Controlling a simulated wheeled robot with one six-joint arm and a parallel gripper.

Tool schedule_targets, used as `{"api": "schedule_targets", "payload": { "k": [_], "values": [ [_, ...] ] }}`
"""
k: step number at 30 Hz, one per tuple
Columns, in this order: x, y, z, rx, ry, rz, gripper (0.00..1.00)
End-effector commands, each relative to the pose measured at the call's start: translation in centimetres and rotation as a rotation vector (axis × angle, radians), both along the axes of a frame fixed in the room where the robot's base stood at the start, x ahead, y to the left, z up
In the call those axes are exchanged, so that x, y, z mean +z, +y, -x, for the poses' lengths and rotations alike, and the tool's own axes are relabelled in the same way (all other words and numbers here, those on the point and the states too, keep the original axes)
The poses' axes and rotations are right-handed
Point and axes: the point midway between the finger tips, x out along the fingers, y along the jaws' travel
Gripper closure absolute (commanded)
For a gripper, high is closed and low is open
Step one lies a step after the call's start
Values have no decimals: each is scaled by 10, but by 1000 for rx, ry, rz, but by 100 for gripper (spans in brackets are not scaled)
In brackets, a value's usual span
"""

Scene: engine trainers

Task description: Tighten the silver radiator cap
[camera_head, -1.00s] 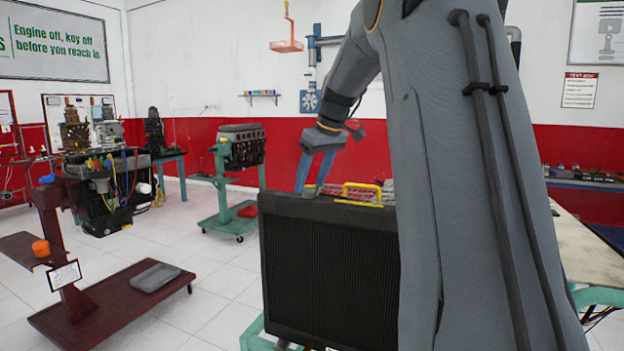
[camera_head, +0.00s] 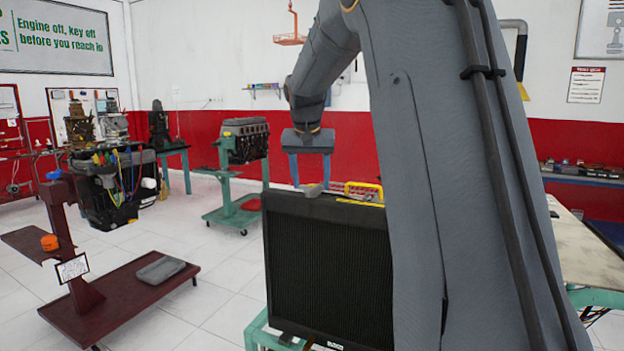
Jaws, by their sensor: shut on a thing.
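The black radiator (camera_head: 328,265) stands upright on a green stand in front of me. The silver radiator cap (camera_head: 313,189) is a small grey piece at the left part of the radiator's top edge. My gripper (camera_head: 310,184) points down there from above, its two blue fingers on either side of the cap and shut on it. The fingertips are small in this view, and the exact contact is hard to make out. My arm hides the right part of the radiator.
A yellow handle (camera_head: 364,189) rises from the radiator's top, just right of my gripper. A maroon engine stand (camera_head: 120,300) is at left, and an engine on a green stand (camera_head: 238,210) stands behind. White floor lies open between them. A workbench (camera_head: 575,245) is at right.

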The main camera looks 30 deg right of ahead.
Motion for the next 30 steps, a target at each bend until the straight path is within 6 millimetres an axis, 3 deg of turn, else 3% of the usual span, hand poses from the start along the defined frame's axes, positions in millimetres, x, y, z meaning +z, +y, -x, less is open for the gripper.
{"api": "schedule_targets", "payload": {
  "k": [13, 30],
  "values": [
    [0, 2, -2, -255, -2, 0, 66],
    [1, 2, -2, -305, -2, -1, 66]
  ]
}}
